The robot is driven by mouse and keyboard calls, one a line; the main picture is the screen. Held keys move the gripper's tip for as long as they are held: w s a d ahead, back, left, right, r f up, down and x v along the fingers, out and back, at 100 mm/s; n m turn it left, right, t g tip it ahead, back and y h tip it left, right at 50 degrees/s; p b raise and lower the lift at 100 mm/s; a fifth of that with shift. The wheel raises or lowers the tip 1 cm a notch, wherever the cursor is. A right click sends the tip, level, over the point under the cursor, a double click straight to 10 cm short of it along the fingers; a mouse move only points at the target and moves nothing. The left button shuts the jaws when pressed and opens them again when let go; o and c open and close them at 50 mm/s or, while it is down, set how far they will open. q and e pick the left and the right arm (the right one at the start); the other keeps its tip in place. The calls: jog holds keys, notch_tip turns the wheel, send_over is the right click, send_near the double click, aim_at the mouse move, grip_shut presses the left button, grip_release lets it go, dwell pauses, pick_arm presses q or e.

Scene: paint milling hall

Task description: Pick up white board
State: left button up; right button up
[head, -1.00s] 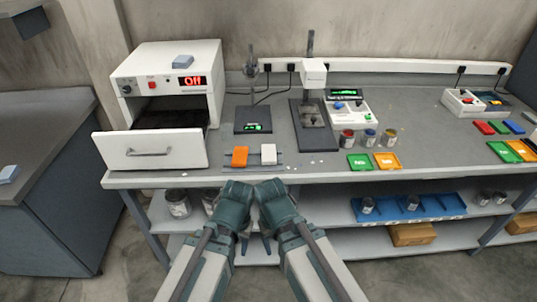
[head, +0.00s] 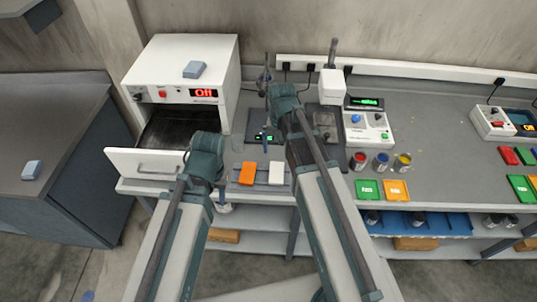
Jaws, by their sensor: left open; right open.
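My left gripper (head: 207,152) is open and empty, left of the orange board and in front of the oven drawer. My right gripper (head: 282,108) is open and empty, above and behind the white board, over the dark scale plate. The fingertips of both are largely hidden by my own wrists. Neither gripper appears to touch the white board.
A white oven (head: 188,70) reading "Off" has its drawer (head: 146,165) pulled out at left. A stand instrument (head: 331,88), a control box (head: 367,128), paint jars (head: 381,163) and green and orange cards (head: 397,190) are to the right. A second bench (head: 60,125) stands at far left.

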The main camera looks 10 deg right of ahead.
jog(key=b, duration=0.9)
send_over(277, 172)
jog(key=f, duration=0.8)
jog(key=shift+d+f, duration=0.2)
jog(key=f+b, duration=0.5)
jog(key=shift+a+f, duration=0.15)
jog(key=shift+a, duration=0.1)
jog(key=c, duration=1.4)
